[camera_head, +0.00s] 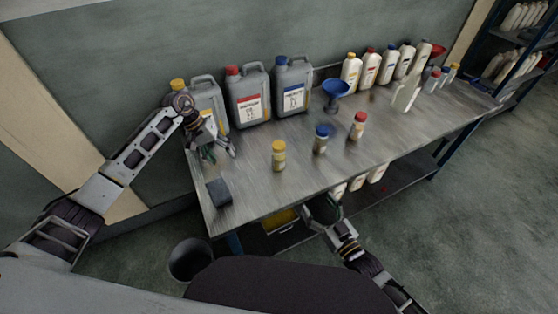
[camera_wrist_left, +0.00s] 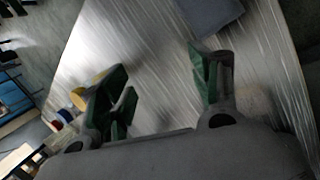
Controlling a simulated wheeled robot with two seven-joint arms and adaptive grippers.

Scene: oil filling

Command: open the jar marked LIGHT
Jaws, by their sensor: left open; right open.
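Three small jars stand on the metal table: one with a yellow cap (camera_head: 279,155), one with a blue cap (camera_head: 321,138) and one with a red cap (camera_head: 358,125). Their labels are too small to read, so I cannot tell from lettering which is marked LIGHT. The yellow cap (camera_wrist_left: 88,92) also shows at the left of the left wrist view, partly behind a finger. My left gripper (camera_head: 220,154) is open and empty over the table's left end, left of the yellow-capped jar. My right gripper (camera_head: 324,214) is open near the table's front edge, apart from the jars.
Large grey jugs with yellow, red (camera_head: 249,97) and blue (camera_head: 293,86) caps line the back. A blue funnel (camera_head: 335,90) stands before several white bottles (camera_head: 369,68). A dark block (camera_head: 219,192) lies at the front left corner. The front middle is clear.

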